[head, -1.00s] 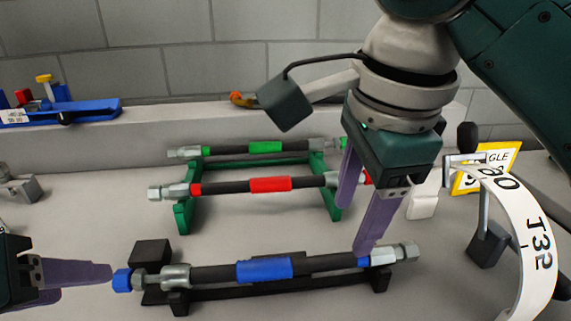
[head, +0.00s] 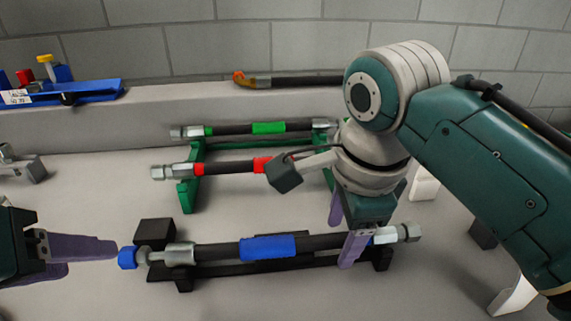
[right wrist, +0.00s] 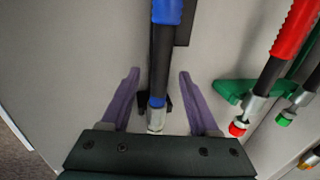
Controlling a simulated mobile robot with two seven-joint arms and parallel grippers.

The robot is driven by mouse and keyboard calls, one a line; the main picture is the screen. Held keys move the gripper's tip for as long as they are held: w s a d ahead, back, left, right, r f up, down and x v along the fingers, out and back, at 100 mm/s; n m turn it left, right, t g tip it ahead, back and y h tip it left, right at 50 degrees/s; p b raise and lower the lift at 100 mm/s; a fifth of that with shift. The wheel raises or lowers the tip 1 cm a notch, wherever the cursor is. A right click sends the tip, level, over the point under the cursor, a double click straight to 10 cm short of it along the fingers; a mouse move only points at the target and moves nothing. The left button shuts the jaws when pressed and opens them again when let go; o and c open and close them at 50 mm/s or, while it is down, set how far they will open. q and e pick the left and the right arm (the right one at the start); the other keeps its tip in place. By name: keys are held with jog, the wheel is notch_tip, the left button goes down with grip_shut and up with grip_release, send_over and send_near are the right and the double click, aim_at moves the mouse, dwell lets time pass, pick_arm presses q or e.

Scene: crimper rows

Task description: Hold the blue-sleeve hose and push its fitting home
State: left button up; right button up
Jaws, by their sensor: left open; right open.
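The blue-sleeve hose (head: 215,251) lies level on a low black cradle (head: 225,269) at the front; its blue sleeve (head: 268,247) is mid-length. At its left end is a silver fitting (head: 178,254) with a blue cap (head: 127,258) beside a black block. Whether the fitting is fully seated, I cannot tell. My left gripper (head: 117,252) is open, its fingertips just left of the blue cap. My right gripper (head: 345,238) is open over the hose's right part. In the right wrist view its purple fingers (right wrist: 158,85) stand either side of the hose (right wrist: 160,65), apart from it.
Behind, a green rack (head: 187,188) holds a red-sleeve hose (head: 228,168) and a green-sleeve hose (head: 232,129). Another dark hose (head: 310,81) lies on the back ledge. A blue tool tray (head: 95,92) stands at back left.

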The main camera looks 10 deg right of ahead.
grip_shut()
dwell(0.6)
dwell(0.8)
